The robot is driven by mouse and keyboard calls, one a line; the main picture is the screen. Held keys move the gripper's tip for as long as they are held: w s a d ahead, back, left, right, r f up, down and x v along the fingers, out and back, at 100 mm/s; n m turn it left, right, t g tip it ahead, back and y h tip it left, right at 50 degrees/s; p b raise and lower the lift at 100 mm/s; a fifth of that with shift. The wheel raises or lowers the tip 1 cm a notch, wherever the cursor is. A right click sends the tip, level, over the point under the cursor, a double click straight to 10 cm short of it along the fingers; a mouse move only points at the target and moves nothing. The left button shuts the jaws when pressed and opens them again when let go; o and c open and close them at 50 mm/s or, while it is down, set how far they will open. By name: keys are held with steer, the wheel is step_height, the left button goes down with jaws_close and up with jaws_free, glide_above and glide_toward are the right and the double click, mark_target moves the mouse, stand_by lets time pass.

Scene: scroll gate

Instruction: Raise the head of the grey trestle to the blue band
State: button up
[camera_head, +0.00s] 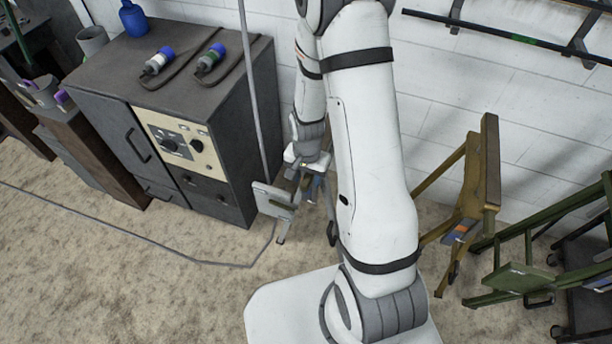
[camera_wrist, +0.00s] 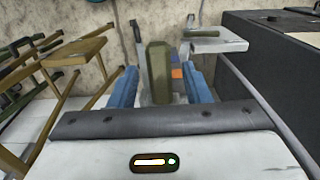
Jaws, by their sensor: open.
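The grey trestle stands on the floor beyond my arm in the head view, largely hidden by it; its pale side plate (camera_head: 272,199) shows left of my gripper (camera_head: 311,184). In the wrist view, my gripper (camera_wrist: 158,82) is open, with blue fingers on both sides of an upright olive-brown block (camera_wrist: 157,62). Gaps show beside the block; I cannot tell whether either finger touches it. Just right of it are small orange and blue marks (camera_wrist: 177,76), partly hidden. The side plate, with a green bar, shows farther right (camera_wrist: 222,42).
An ochre trestle (camera_head: 490,170) and a green trestle (camera_head: 512,277) stand right of my arm. A dark cabinet (camera_head: 219,118) with two plugs on top stands left. A cable (camera_head: 120,232) crosses the floor. A white wall closes the back; open floor lies at front left.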

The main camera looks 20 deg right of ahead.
steer(key=shift+c, duration=0.5)
jaws_close()
